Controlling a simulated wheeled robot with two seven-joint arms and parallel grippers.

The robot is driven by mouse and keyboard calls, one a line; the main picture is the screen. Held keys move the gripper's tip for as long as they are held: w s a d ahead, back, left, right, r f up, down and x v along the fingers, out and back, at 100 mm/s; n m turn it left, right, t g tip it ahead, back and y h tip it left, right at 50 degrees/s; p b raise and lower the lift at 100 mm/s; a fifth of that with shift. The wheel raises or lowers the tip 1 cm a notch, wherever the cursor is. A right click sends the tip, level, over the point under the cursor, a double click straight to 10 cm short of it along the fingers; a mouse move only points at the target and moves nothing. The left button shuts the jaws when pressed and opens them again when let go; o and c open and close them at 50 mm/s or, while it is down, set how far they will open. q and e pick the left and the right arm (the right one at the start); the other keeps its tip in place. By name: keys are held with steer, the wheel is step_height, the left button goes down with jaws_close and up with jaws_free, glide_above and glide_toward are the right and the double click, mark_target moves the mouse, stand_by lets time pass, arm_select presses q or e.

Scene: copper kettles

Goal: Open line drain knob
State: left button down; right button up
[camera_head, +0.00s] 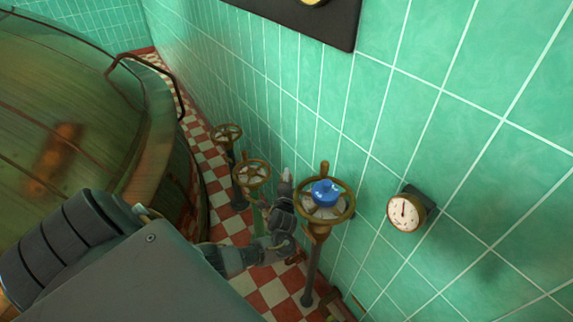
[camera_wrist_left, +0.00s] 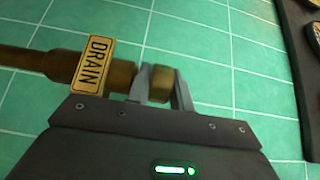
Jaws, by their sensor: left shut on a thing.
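In the left wrist view a brass rod with a thicker, knob-like end (camera_wrist_left: 160,86) runs across, and a yellow tag (camera_wrist_left: 91,64) reading "DRAIN" is on it. My left gripper (camera_wrist_left: 163,88) is shut on the rod's knob end, one grey finger on each side. In the head view my left gripper (camera_head: 285,190) is just left of a brass handwheel (camera_head: 345,211) with a blue hub (camera_head: 325,193). The gripped part cannot be made out there. My right gripper is out of view.
Two more brass handwheels (camera_head: 251,173) (camera_head: 227,133) stand farther back on posts. A round white gauge (camera_head: 404,214) is on the green tiled wall to the right. A large copper kettle (camera_head: 80,110) fills the left. The floor is checkered red and white.

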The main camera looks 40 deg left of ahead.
arm_select(q)
steer(key=shift+r, duration=0.15)
steer(key=c, duration=1.2)
jaws_free()
steer(key=shift+w, duration=0.1)
steer(key=shift+c, duration=0.2)
steer(key=v, duration=1.1)
steer(key=shift+o, duration=0.2)
steer(key=shift+a, duration=0.15)
